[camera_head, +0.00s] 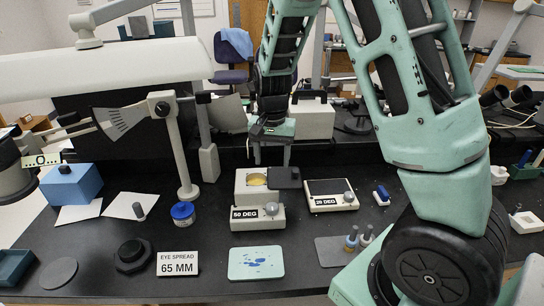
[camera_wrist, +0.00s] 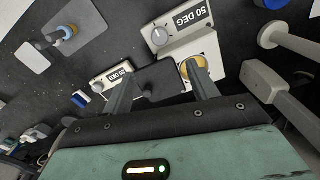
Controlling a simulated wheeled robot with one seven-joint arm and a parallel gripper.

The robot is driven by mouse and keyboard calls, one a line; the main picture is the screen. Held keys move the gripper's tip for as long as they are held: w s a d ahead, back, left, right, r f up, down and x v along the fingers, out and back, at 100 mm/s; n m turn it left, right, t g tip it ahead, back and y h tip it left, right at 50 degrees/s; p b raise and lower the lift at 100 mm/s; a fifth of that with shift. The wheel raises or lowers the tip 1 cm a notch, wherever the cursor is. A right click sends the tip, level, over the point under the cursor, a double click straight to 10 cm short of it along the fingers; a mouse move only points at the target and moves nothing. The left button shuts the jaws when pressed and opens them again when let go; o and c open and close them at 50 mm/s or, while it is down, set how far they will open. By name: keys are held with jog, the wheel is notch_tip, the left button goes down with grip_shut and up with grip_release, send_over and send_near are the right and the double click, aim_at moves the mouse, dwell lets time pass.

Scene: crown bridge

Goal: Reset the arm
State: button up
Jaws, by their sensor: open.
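My gripper (camera_head: 272,158) points down above the bench, behind the 50 DEG device. Its two fingers stand apart with nothing held between them; they also show in the wrist view (camera_wrist: 160,72). The 50 DEG device (camera_head: 257,222) is a cream box with a round knob and a yellow round inset, and it also shows in the wrist view (camera_wrist: 178,30). A dark square lid or plate (camera_head: 285,178) lies at its right rear side. In the wrist view this dark plate (camera_wrist: 158,82) appears between the fingers, below them. My arm hides part of the bench at the right.
The 20 DEG device (camera_head: 331,195) stands to the right. A lamp post (camera_head: 176,150), a blue-lidded jar (camera_head: 183,213), a blue box (camera_head: 71,184) and the EYE SPREAD sign (camera_head: 178,263) are to the left.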

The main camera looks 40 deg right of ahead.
dwell(0.3)
jog(key=s+a+r+n, duration=0.3)
jog(key=s+a+n, duration=0.5)
jog(key=s+a, duration=0.4)
jog(key=s+a+r+n, duration=0.3)
jog(key=s+a+n, duration=0.6)
jog(key=s+a, duration=0.4)
jog(key=shift+r+y, duration=0.25)
jog(key=shift+y, duration=0.05)
